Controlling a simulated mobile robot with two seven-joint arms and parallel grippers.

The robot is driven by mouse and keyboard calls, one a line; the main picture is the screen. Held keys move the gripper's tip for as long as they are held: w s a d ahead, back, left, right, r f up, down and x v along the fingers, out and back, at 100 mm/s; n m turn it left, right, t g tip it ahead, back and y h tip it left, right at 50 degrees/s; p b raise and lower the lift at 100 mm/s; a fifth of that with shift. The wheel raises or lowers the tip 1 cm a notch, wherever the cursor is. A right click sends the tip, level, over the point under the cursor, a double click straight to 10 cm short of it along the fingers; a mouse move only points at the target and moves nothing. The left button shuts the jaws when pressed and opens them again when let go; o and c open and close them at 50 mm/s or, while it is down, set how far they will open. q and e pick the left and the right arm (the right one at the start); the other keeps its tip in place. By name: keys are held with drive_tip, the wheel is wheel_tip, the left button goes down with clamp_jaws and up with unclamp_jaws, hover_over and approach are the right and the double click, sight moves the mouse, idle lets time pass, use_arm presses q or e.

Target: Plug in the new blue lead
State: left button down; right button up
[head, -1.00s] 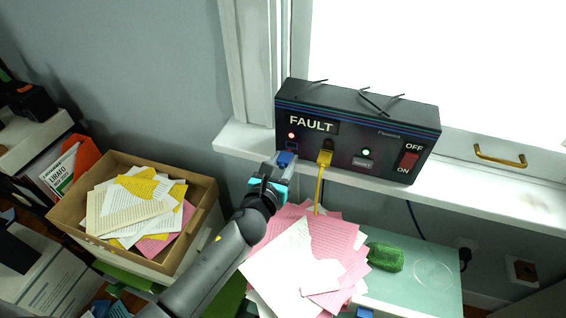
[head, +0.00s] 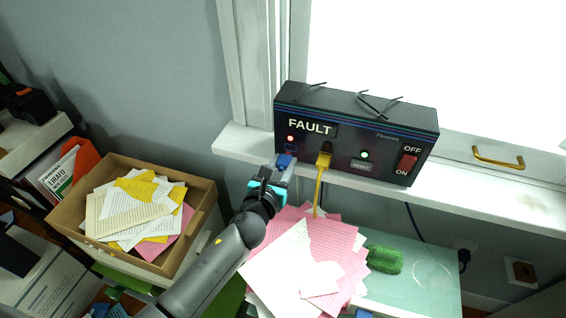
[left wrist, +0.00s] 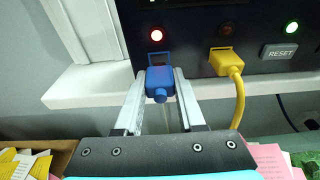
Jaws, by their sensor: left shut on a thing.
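My left gripper (head: 276,174) is shut on the blue plug (head: 284,160) at the left end of the black FAULT box (head: 350,112). In the left wrist view the blue plug (left wrist: 160,82) sits between the fingers, right at the blue-edged socket (left wrist: 158,57) under the red light. I cannot tell how far it is inserted. A yellow plug (left wrist: 225,62) with a yellow lead (left wrist: 240,98) sits at the socket to its right. The red switch (head: 408,162) is at the box's right end. My right gripper is not in view.
The box stands on a white windowsill (head: 480,188). Pink and white papers (head: 305,260) and a green object (head: 385,260) lie on the pale green surface below. A cardboard box (head: 196,228) of papers stands left of my arm. A wall socket (head: 521,271) is at lower right.

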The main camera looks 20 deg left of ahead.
use_arm(q)
drive_tip(key=shift+w, duration=0.2)
drive_tip(key=shift+w, duration=1.25)
drive_tip(key=shift+c, duration=2.2)
unclamp_jaws()
drive_tip(key=shift+s, duration=0.1)
drive_tip(key=s+r+p, duration=0.1)
drive_tip(key=s+r, duration=0.1)
drive_tip(key=s, duration=1.2)
drive_tip(key=shift+s+a+r, duration=0.25)
drive_tip(key=shift+s+r, duration=0.05)
drive_tip(key=shift+s, duration=0.1)
